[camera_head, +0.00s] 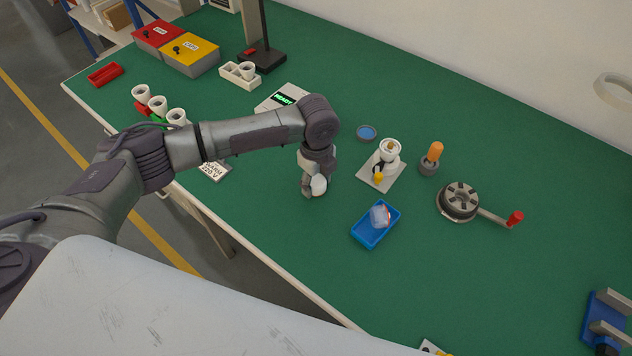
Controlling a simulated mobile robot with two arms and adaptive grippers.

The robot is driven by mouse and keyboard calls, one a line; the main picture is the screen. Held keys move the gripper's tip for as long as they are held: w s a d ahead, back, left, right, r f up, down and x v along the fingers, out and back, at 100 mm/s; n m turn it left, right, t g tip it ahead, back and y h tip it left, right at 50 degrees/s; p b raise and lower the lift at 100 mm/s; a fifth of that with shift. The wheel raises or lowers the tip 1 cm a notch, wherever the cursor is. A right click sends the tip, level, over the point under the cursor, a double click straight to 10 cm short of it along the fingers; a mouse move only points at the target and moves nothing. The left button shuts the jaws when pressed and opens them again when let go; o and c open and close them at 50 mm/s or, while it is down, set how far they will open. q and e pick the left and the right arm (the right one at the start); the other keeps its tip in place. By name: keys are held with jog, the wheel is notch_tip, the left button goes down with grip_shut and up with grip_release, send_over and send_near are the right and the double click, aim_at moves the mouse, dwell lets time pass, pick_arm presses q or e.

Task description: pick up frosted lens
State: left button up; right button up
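My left gripper (314,184) points down over the green bench, left of the blue tray. A white rounded piece, which looks like the frosted lens (319,186), sits between its fingers, and they appear closed on it. The fingers hide part of the lens. I cannot tell whether its underside touches the bench. My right gripper is not in view.
The blue tray (366,238) holds a clear, pale piece (380,215). Close by stand a white socket stand (376,178), an orange-topped holder (433,155), a blue disc (366,132) and a crank fixture (459,202). Bench between gripper and front edge is clear.

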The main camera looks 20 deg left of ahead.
aim_at(317, 180)
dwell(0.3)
pick_arm(q)
jog(key=shift+r, duration=0.55)
notch_tip(317, 180, up, 2)
jog(key=shift+w+r+b, duration=0.1)
jog(key=shift+r+b, duration=0.15)
jog(key=shift+b, duration=0.1)
jog(key=s+d+r+p, duration=0.4)
jog(key=s+d+r, duration=0.4)
jog(key=r, duration=0.4)
jog(key=shift+s+p, duration=0.3)
jog(key=shift+p, duration=0.05)
